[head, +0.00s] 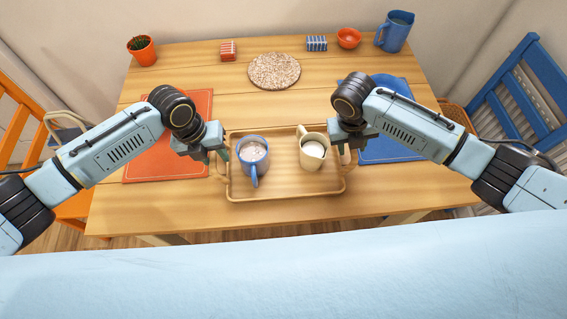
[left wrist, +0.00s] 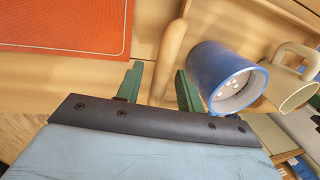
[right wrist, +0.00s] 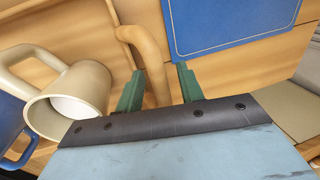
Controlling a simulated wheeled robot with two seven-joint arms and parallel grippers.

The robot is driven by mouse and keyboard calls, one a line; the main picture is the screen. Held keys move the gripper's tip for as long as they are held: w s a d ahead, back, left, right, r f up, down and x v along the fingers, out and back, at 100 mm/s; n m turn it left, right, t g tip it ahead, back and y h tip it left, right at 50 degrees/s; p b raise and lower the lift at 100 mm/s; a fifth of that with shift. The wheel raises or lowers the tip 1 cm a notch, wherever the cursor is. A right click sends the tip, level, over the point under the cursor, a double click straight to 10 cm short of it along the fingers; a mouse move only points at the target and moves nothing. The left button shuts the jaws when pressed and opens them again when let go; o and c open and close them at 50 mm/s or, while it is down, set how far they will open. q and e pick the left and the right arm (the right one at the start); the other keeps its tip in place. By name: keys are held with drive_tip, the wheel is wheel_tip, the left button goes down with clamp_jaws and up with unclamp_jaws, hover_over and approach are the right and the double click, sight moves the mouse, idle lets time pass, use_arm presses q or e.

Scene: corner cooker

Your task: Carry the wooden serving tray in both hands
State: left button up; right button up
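The wooden serving tray (head: 290,190) rests on the table and carries a blue mug (head: 252,152) with a brown drink and pale bits, and a cream jug (head: 312,150) with white liquid. My left gripper (head: 218,158) is at the tray's left end; in the left wrist view its green fingers (left wrist: 160,88) stand apart with the left handle (left wrist: 172,46) reaching between them. My right gripper (head: 345,150) is at the right end; in the right wrist view its fingers (right wrist: 159,88) stand apart on both sides of the right handle (right wrist: 145,50). Finger contact with the handles is not visible.
An orange placemat (head: 165,162) lies left of the tray and a blue placemat (head: 385,148) right. A round cork mat (head: 273,71), potted cactus (head: 142,50), orange bowl (head: 348,38) and blue pitcher (head: 395,32) stand farther back. Chairs flank the table. The table in front is clear.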

use_arm(q)
wheel_tip(320, 180, up, 12)
drive_tip(key=a, duration=0.2)
drive_tip(key=shift+a+f, duration=0.15)
drive_tip(key=shift+f, duration=0.05)
use_arm(e)
wheel_tip(320, 180, up, 12)
drive_tip(key=a, duration=0.2)
drive_tip(key=shift+a, duration=0.2)
drive_tip(key=shift+f, duration=0.15)
